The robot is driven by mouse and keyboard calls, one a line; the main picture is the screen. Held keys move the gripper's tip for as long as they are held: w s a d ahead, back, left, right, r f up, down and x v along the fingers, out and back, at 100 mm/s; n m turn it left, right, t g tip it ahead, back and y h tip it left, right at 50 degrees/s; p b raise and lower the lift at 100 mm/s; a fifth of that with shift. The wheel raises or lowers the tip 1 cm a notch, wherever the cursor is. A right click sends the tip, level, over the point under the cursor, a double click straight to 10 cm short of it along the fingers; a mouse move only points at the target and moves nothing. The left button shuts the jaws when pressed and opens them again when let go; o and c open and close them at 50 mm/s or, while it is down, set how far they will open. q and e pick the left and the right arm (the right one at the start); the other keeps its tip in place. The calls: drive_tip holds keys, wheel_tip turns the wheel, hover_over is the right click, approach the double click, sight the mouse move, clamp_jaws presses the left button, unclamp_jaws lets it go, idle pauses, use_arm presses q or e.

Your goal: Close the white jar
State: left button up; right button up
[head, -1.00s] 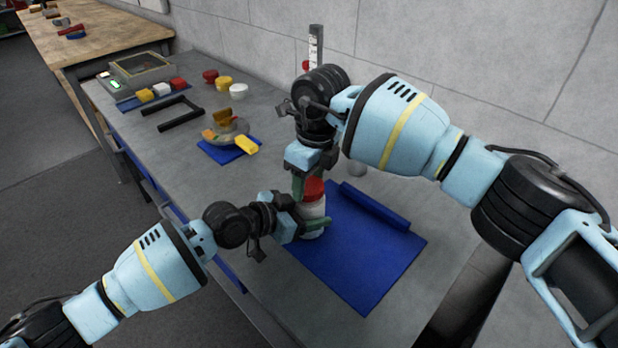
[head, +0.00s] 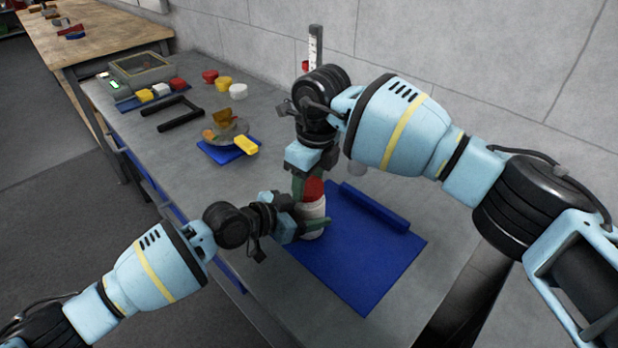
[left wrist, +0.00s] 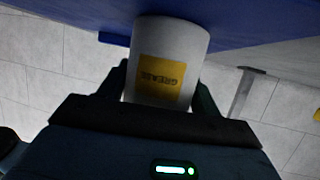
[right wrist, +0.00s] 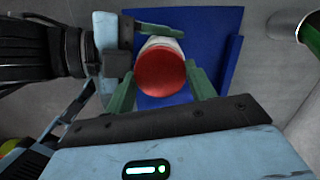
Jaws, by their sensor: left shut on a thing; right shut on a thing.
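The white jar (head: 312,212) stands upright at the left edge of a blue mat (head: 365,255). In the left wrist view the jar (left wrist: 170,50) shows a yellow label reading GREASE. My left gripper (head: 308,224) is shut on the jar's body from the left. A red lid (head: 314,189) sits at the jar's top; it also shows in the right wrist view (right wrist: 161,72). My right gripper (head: 308,188) comes from above, its fingers shut on the lid's sides. Whether the lid is fully seated I cannot tell.
A raised blue roll or ledge (head: 375,208) lies along the mat's back. A glass bowl (head: 226,130) with a yellow-handled item stands on a small blue mat to the left. Red, yellow and white caps (head: 223,84) and a black frame (head: 180,114) are farther back. The front mat area is clear.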

use_arm(q)
drive_tip(key=shift+s+d+r, duration=0.1)
drive_tip(key=shift+d+r, duration=0.15)
drive_tip(key=shift+d, duration=0.05)
use_arm(e)
drive_tip(key=shift+s+a+f, duration=0.15)
drive_tip(key=shift+s+f, duration=0.1)
drive_tip(key=shift+f, duration=0.5)
drive_tip(key=o, duration=0.6)
drive_tip(key=shift+r, duration=0.1)
use_arm(q)
drive_tip(key=shift+a, duration=0.1)
use_arm(e)
drive_tip(key=shift+r, duration=0.65)
use_arm(q)
drive_tip(key=shift+a+f, duration=0.1)
drive_tip(key=shift+a, duration=0.05)
use_arm(e)
drive_tip(key=shift+d+r, duration=0.15)
drive_tip(key=shift+r, duration=0.6)
drive_tip(key=shift+d+r, duration=0.1)
drive_tip(key=shift+r, duration=0.6)
drive_tip(key=shift+c, duration=0.3)
drive_tip(key=shift+r, duration=0.1)
drive_tip(key=c, duration=1)
drive_tip(key=shift+o, duration=0.2)
drive_tip(key=shift+d, duration=0.1)
